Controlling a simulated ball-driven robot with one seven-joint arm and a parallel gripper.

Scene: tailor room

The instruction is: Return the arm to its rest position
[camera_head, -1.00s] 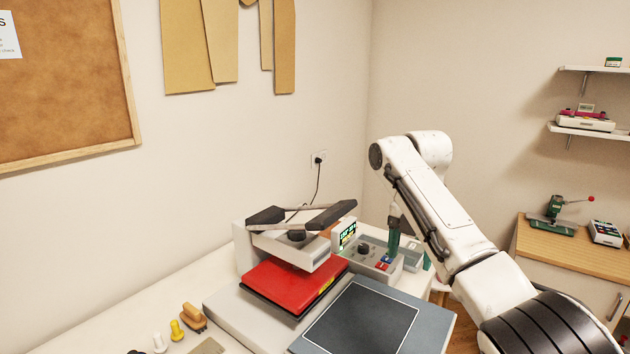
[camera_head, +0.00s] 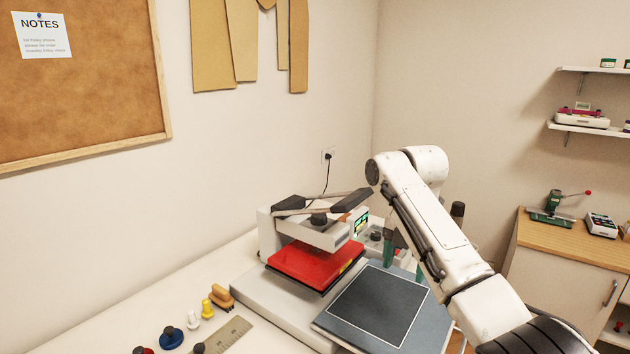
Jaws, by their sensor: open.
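My white arm (camera_head: 435,232) rises from the lower right corner to a bent elbow near the middle of the picture. My gripper (camera_head: 404,259) is mostly hidden behind the arm.
The heat press has a red plate (camera_head: 315,262) and a raised black handle (camera_head: 352,200). Stamps (camera_head: 172,337) and a metal ruler (camera_head: 222,336) lie at the front left of the white table (camera_head: 195,281). A wooden-topped cabinet (camera_head: 585,250) stands at the right.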

